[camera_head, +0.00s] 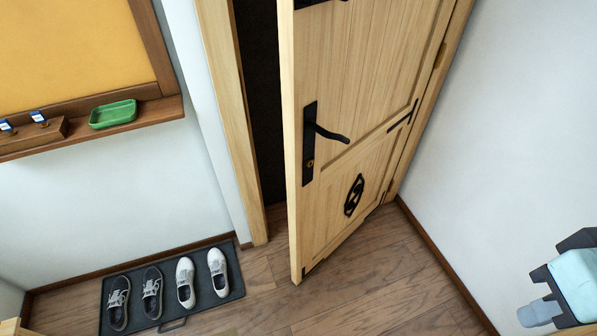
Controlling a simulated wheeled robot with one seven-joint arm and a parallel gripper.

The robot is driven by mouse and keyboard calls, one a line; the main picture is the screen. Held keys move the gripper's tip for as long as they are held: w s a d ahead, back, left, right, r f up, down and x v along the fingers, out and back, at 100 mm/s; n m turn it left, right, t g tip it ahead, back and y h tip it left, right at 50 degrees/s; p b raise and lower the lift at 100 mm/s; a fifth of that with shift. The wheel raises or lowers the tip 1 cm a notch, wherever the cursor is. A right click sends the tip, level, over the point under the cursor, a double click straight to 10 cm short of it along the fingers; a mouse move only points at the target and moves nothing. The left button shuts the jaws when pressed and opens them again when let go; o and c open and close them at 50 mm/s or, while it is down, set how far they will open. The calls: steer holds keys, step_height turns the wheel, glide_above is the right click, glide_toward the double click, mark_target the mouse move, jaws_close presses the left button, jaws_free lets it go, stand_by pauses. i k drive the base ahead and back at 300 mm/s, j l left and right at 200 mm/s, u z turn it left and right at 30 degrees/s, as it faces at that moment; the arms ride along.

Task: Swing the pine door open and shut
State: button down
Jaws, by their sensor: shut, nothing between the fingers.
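The pine door (345,90) stands partly open, hinged on its right side, with its free left edge swung out toward me. A dark gap (261,100) shows between that edge and the left side of the pine frame (232,110). A black lever handle (330,133) on a black plate sits near the free edge, with a keyhole below it. A black oval ornament (354,195) is on the lower panel. The door's top is cut off. A light blue and black part of my arm shows at the lower right, apart from the door. My gripper is not in view.
A dark shoe tray (235,263) with two pairs of shoes lies on the wood floor left of the door. A wooden ledge (85,138) under a yellow board holds a green dish (113,114). A white wall (505,130) stands at right. Floor before the door is clear.

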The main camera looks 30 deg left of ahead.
mark_target(359, 70)
steer(key=u, duration=1.55)
steer(key=i+u, duration=0.15)
steer(key=i, duration=0.55)
